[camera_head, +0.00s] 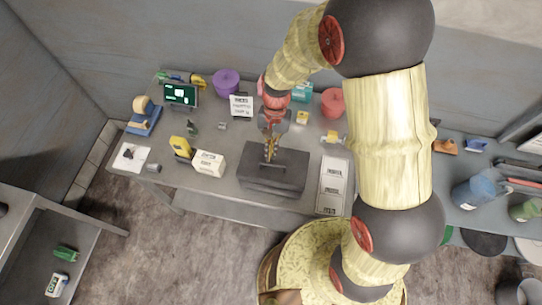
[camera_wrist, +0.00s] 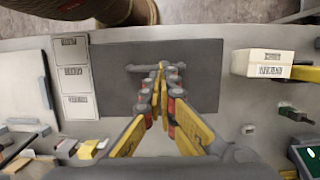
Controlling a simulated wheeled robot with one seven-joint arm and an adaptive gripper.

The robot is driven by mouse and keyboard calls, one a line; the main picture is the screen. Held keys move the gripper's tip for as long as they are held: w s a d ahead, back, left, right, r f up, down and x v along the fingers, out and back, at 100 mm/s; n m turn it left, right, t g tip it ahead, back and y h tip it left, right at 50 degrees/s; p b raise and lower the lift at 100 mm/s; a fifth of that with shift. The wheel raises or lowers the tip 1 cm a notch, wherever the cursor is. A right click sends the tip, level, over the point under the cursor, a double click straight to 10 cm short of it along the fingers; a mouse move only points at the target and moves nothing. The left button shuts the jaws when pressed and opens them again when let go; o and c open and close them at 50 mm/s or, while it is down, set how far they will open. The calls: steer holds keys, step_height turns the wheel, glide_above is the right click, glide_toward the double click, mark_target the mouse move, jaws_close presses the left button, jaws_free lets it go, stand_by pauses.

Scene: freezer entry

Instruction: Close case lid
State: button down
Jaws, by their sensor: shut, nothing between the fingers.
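The dark grey case (camera_head: 288,178) sits on the grey table in the middle of the head view. Its top looks flat, with no raised lid showing; I cannot tell whether the lid is fully seated. In the wrist view the case (camera_wrist: 205,92) is a flat dark rectangle with a grey bar-like handle (camera_wrist: 140,68) near its middle. My gripper (camera_head: 270,159) is over the case, pointing down. In the wrist view its fingertips (camera_wrist: 161,67) are together and empty, overlapping the handle; I cannot tell whether they touch it.
A white box (camera_head: 208,163) stands left of the case, and a labelled white panel (camera_head: 332,185) lies right of it. Behind are a purple roll (camera_head: 226,82), a red roll (camera_head: 332,103) and a small sign (camera_head: 241,106). A tape dispenser (camera_head: 143,115) is at far left.

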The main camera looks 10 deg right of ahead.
mark_target(271, 174)
steer(key=shift+x, duration=1.4)
steer(key=shift+s+a+f+b, duration=0.2)
steer(key=shift+s+f+b, duration=0.25)
steer(key=shift+f, duration=0.35)
steer(key=shift+s+d+f, duration=0.1)
steer(key=shift+s+f, duration=0.15)
steer(key=shift+s, duration=0.15)
steer(key=shift+r, duration=0.1)
steer(key=a+p+v, duration=0.1)
steer(key=p+v, duration=0.1)
steer(key=v, duration=1.2)
steer(key=shift+d+r, duration=0.3)
steer(key=shift+r, duration=0.1)
steer(key=shift+s, duration=0.1)
